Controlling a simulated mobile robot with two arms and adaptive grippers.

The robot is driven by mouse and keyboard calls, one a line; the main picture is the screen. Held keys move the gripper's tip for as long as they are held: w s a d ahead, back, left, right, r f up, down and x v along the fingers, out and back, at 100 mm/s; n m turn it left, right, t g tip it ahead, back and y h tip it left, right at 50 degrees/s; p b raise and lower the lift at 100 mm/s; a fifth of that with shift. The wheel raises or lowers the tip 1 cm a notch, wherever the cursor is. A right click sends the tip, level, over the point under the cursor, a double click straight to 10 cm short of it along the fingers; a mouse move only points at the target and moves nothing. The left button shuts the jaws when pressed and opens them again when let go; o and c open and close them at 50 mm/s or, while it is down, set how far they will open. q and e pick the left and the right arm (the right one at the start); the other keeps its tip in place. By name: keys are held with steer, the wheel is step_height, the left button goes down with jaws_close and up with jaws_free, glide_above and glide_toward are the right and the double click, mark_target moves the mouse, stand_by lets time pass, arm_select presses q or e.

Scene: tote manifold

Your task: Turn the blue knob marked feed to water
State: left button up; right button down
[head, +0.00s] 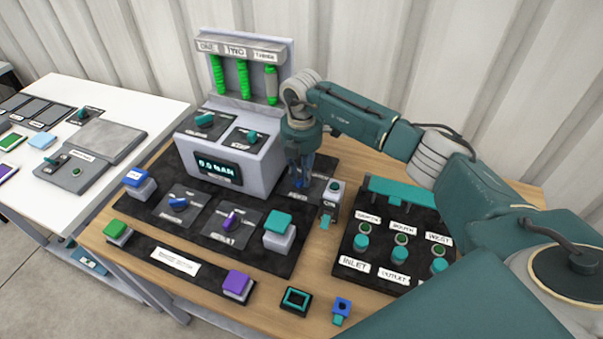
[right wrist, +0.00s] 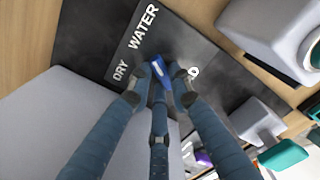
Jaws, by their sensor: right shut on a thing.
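The blue knob (right wrist: 159,70) sits on a dark plate with the words DRY (right wrist: 120,72) and WATER (right wrist: 143,26) printed beside it. Its bar lies at a slant, with its upper end toward the side of the two words; I cannot tell exactly which word it points at. My right gripper (right wrist: 160,84) is shut on the knob, with fingers on both sides of it. In the head view my right gripper (head: 300,178) reaches down to this plate, just right of the grey console, and hides most of the knob. My left gripper is not in view.
The grey console (head: 225,165) with a lit display stands close left of my right gripper. A small grey box (head: 331,192) stands close on its right. Another blue knob (head: 178,203) and a purple knob (head: 230,220) are nearer the front. A black valve panel (head: 390,240) lies right.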

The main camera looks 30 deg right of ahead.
steer(key=shift+w+r+m, duration=0.1)
steer(key=shift+m, duration=0.5)
steer(key=c, duration=1.6)
jaws_free()
steer(key=shift+o, duration=0.2)
step_height(320, 180, up, 12)
